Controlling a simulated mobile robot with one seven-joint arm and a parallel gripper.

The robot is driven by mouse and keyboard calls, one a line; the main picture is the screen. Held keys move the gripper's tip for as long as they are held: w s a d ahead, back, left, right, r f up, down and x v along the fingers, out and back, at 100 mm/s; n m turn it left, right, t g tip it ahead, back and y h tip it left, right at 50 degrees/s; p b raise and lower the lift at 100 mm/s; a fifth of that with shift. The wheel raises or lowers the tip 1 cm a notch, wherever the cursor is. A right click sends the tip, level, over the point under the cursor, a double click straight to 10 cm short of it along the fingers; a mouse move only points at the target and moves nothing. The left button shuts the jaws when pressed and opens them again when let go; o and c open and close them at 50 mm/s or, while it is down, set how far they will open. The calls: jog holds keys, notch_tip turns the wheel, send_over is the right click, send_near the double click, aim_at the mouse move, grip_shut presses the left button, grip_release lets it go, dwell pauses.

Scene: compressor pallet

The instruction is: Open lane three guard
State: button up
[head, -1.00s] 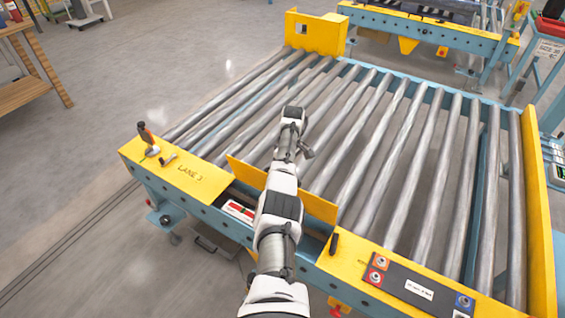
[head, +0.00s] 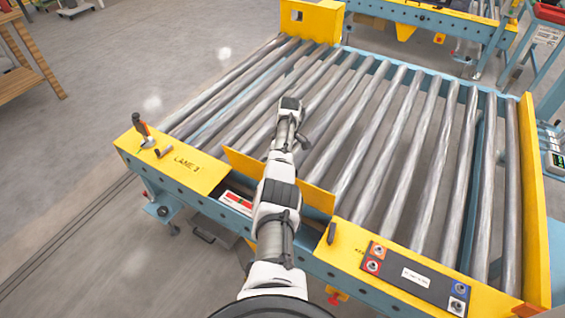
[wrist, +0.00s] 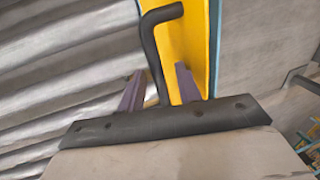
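The lane three guard (head: 305,192) is a yellow panel standing tilted up along the front beam marked LANE 3 (head: 188,162). An open recess with a red and white label (head: 237,203) shows in front of it. My arm crosses the guard's middle and hides part of it, and my gripper is hidden in the head view. In the wrist view my gripper (wrist: 160,88) has its two purple fingers apart. A bent black handle (wrist: 153,50) passes between them, beside a yellow panel (wrist: 187,40). I cannot tell whether the fingers touch the handle.
A black latch-like piece (head: 332,233) and a control panel with buttons (head: 415,277) are on the beam at right. Bare metal rollers (head: 400,150) lie behind.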

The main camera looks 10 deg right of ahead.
jog(key=shift+w+d+r, duration=0.1)
jog(key=shift+w+r, duration=0.1)
jog(key=shift+r, duration=0.25)
jog(key=b+v, duration=0.2)
jog(key=v, duration=1)
jog(key=shift+r, duration=0.45)
jog(key=shift+s, duration=0.15)
